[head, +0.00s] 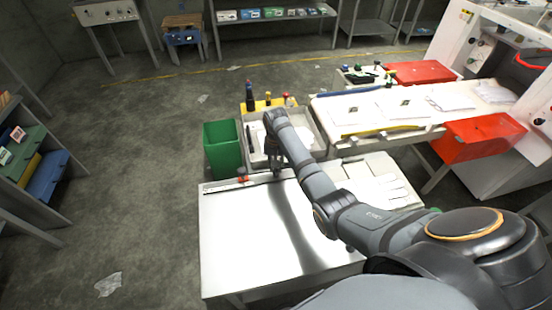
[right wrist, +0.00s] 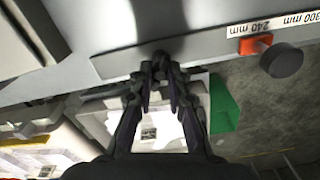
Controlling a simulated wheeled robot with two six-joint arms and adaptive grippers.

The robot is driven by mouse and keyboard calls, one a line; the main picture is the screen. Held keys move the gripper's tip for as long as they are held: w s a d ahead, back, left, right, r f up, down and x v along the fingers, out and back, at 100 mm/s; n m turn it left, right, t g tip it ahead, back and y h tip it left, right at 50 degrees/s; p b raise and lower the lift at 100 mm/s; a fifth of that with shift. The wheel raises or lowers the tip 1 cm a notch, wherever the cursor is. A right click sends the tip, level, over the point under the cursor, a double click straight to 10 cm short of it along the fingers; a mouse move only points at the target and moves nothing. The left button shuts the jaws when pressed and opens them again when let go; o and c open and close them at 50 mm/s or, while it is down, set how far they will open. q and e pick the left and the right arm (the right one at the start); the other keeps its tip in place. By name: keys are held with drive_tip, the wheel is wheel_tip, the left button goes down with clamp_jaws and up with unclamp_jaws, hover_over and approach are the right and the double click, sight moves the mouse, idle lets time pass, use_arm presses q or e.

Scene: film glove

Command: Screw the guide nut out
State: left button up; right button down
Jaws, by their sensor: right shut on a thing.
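My right gripper (head: 277,170) is at the far edge of the pale metal table (head: 240,245). In the right wrist view my right gripper (right wrist: 161,72) has its fingers closed together at the edge of the metal plate. A small dark round piece, which looks like the guide nut (right wrist: 160,56), sits between the fingertips and is mostly hidden by them. A black knob (right wrist: 283,60) with an orange-red block (right wrist: 255,45) stands to the right, beside the 240 mm and 300 mm labels, apart from the gripper. My left gripper is out of view.
A green bin (head: 222,150) stands beyond the table's far left. White gloves (head: 385,190) lie on a board at right. Red bins (head: 478,138) are at the machine. Open floor lies left.

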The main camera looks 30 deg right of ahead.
drive_tip(key=n+p, duration=0.2)
drive_tip(key=shift+r+n, duration=0.25)
drive_tip(key=shift+n, duration=0.15)
drive_tip(key=n+p, duration=0.2)
drive_tip(key=shift+n, duration=0.4)
drive_tip(key=n+p, duration=0.2)
drive_tip(key=n, duration=0.1)
drive_tip(key=shift+f+n, duration=0.15)
drive_tip(key=shift+n, duration=0.15)
drive_tip(key=n+p, duration=0.1)
drive_tip(key=n, duration=0.2)
drive_tip(key=shift+n, duration=0.3)
drive_tip(key=n+p, duration=0.1)
drive_tip(key=n, duration=0.2)
drive_tip(key=shift+n, duration=0.3)
drive_tip(key=n, duration=0.4)
drive_tip(key=shift+f+n+p, duration=0.1)
drive_tip(key=shift+n+p, duration=0.2)
drive_tip(key=n, duration=0.8)
drive_tip(key=shift+n+p, duration=0.3)
drive_tip(key=shift+p, duration=0.05)
drive_tip(key=shift+f+n, duration=0.1)
drive_tip(key=shift+n, duration=0.2)
